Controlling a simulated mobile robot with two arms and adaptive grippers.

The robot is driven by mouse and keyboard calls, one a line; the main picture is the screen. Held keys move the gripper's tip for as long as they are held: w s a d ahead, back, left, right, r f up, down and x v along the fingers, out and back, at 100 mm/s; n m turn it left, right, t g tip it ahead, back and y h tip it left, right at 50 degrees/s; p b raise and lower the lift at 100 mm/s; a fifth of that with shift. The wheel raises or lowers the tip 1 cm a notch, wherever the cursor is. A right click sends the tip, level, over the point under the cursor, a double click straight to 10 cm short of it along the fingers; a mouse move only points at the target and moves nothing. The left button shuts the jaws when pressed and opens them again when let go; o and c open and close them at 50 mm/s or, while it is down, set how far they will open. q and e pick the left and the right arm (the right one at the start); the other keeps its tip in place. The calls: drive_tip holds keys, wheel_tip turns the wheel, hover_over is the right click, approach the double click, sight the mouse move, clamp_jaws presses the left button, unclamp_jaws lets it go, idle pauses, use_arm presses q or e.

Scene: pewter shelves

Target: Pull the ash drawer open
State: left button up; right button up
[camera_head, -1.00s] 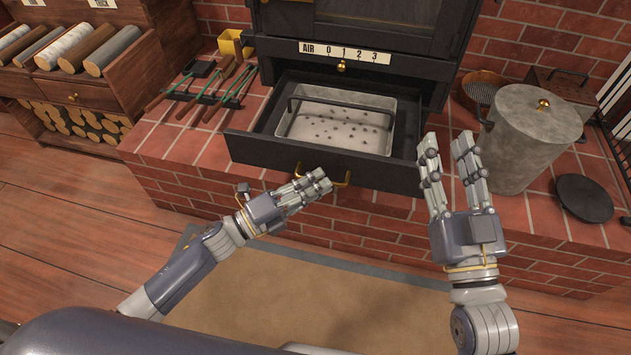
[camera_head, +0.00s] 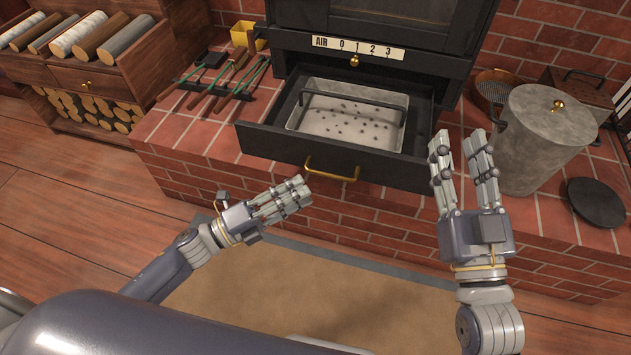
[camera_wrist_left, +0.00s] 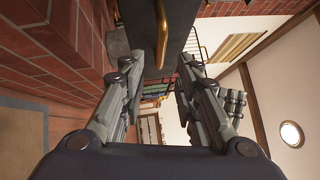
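The black ash drawer (camera_head: 262,143) stands pulled out below the stove. A grey metal pan (camera_head: 396,103) with dark specks and a dark handle sits inside it. The brass drawer handle (camera_head: 331,170) is on its front and also shows in the left wrist view (camera_wrist_left: 162,30). My left gripper (camera_head: 306,192) is just in front of and below the handle, apart from it. In the left wrist view its fingers are spread, with nothing between them. My right gripper (camera_head: 460,142) is beside the drawer's right side, fingers apart and empty.
A lidded grey bucket (camera_head: 535,145) and a black round disc (camera_head: 596,202) stand on the brick hearth at right. Fire tools (camera_head: 222,82) and a yellow box (camera_head: 247,36) are at left. A tan mat (camera_head: 330,280) lies on the floor in front.

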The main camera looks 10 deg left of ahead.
use_arm(q)
drive_tip(key=shift+v, duration=2.4)
